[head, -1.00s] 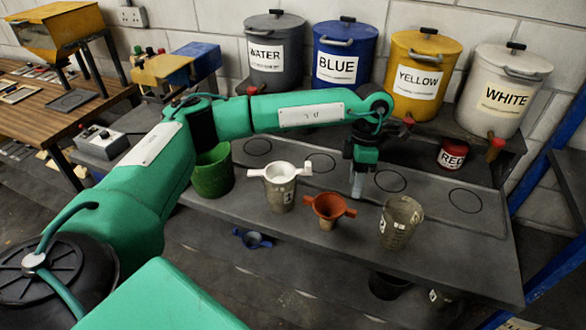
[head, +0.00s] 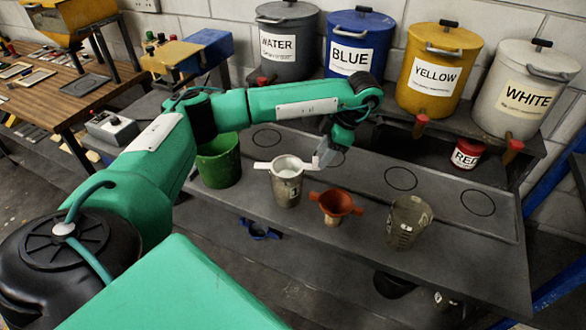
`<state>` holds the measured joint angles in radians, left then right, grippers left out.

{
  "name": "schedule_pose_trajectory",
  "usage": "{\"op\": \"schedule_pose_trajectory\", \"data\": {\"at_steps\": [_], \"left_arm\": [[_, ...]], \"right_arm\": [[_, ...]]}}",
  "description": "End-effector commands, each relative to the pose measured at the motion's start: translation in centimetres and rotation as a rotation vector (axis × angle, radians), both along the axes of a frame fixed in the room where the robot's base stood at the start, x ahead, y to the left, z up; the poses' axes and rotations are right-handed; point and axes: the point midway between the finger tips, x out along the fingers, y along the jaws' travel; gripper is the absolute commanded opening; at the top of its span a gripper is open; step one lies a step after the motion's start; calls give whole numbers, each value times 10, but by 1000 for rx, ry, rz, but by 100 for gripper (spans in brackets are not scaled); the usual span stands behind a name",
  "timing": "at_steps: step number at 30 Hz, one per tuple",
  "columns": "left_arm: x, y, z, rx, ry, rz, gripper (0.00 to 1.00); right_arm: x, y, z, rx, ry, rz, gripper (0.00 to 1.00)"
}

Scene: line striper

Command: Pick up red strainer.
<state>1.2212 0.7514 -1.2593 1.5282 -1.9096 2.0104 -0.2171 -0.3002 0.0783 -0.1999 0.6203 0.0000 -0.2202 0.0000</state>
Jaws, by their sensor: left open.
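The red strainer (head: 336,204) is an orange-red funnel shape with two side handles. It stands on the grey bench in the head view, between a metal cup with a white strainer and a beaker. My left gripper (head: 322,161) is above the bench, behind and slightly left of the red strainer, near the white strainer's right handle. It is open, tilted down to the left, and apart from the red strainer. My right gripper does not show.
The white strainer (head: 287,165) sits on a metal cup (head: 287,188). A green bucket (head: 219,161) is left, a beaker (head: 408,220) right. A blue strainer (head: 261,230) lies below the bench's front edge. Labelled paint tanks (head: 440,72) and a RED can (head: 467,154) stand behind.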

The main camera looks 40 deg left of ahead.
Motion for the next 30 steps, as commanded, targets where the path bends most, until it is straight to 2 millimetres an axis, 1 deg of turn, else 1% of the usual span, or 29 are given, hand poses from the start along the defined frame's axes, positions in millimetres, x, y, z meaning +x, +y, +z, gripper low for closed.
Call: {"op": "schedule_pose_trajectory", "data": {"at_steps": [3,7,10,15,18,21,24,29,30], "left_arm": [[-2,3,-8,-1,2,0,45],[-3,4,-11,0,0,0,45],[-4,8,-15,1,2,3,45],[-6,18,-32,0,3,1,45],[-9,23,-46,1,4,1,45],[-11,25,-55,0,2,2,45],[-11,25,-58,-1,1,0,45],[-11,25,-58,0,0,0,45],[-11,25,-58,0,0,0,38]], "right_arm": [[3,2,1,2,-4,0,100],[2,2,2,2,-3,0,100],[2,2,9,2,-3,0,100],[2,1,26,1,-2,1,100],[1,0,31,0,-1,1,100],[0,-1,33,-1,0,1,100],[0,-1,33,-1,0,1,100],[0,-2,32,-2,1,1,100],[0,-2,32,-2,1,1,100]]}}
